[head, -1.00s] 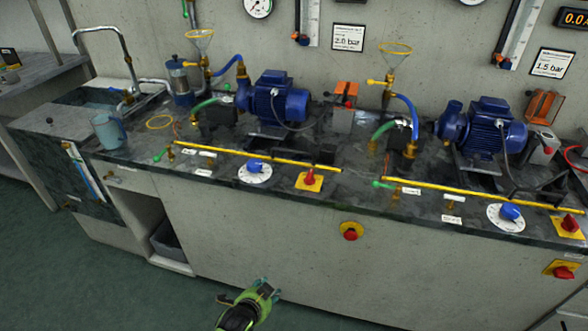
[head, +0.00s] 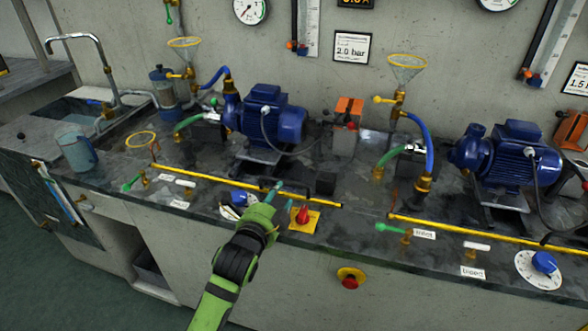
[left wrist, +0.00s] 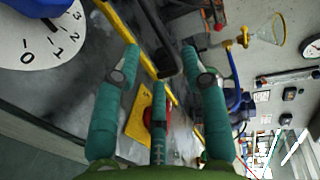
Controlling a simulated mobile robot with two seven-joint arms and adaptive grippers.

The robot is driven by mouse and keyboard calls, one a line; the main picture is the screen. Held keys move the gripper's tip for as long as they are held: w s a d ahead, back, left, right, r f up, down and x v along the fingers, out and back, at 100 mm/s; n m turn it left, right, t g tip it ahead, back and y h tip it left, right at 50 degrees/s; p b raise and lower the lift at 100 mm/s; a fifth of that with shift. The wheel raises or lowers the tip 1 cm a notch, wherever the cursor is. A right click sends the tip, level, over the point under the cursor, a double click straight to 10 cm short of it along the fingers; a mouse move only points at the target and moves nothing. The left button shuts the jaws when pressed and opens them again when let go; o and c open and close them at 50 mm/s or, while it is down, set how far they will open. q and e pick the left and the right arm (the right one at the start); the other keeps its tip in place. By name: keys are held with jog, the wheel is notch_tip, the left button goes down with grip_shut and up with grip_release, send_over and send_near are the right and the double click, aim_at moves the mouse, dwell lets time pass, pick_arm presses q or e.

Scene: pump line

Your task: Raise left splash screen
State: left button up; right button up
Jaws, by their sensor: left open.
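The left splash screen shows as a long yellow edge bar (head: 220,180) along the front of the bench, with a dark handle near its right part. The screen lies low; its clear panel is hard to make out. My left gripper (head: 274,192) reaches over the bench front at this bar, close to the handle. In the left wrist view my left gripper's teal fingers (left wrist: 161,65) are spread and empty, with the dark handle (left wrist: 170,58) just beyond the fingertips and the yellow bar (left wrist: 122,28) beside it. I cannot tell if they touch. My right gripper is out of view.
A red knob on a yellow plate (head: 303,218) sits just right of my left gripper, and a blue dial knob (head: 243,198) just left. A blue pump (head: 265,115) stands behind. A second yellow bar (head: 480,230) runs along the right bench.

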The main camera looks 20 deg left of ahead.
aim_at(287, 183)
pick_arm(q)
jog(key=shift+w+f, duration=0.15)
jog(key=shift+w, duration=1.05)
jog(key=w, duration=0.2)
jog(key=w+f, duration=0.1)
jog(key=w, duration=0.1)
jog(key=shift+w+d, duration=0.15)
jog(key=shift+w, duration=0.3)
grip_shut()
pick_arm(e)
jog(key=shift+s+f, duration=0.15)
